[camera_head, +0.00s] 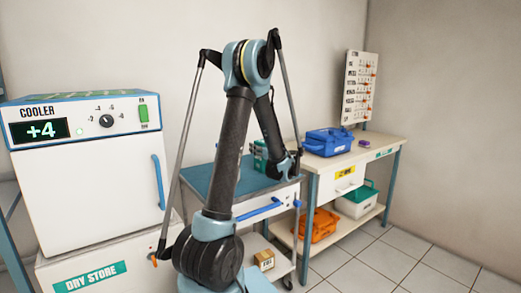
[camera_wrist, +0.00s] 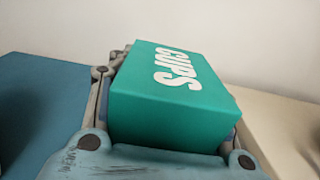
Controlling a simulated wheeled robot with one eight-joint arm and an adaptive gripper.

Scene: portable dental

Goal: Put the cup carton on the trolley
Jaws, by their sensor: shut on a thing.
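The cup carton (camera_wrist: 160,115) is a green box with white "CUPS" lettering, filling the middle of the wrist view. My gripper (camera_wrist: 170,95) is shut on it, with fingers along its sides. In the head view a small green part of the carton (camera_head: 260,155) shows behind my arm, over the back right of the trolley. The trolley (camera_head: 202,180) has a blue top and white drawer with a blue handle; its blue top (camera_wrist: 38,100) also shows left of the carton in the wrist view. I cannot tell whether the carton touches the top.
A workbench (camera_head: 378,150) stands right of the trolley, holding a blue case (camera_head: 328,142). An orange crate (camera_head: 318,226) and a white box with a green lid (camera_head: 357,200) sit on its lower shelf. A cooler (camera_head: 85,175) stands left. A small brown box (camera_head: 264,260) is low on the trolley.

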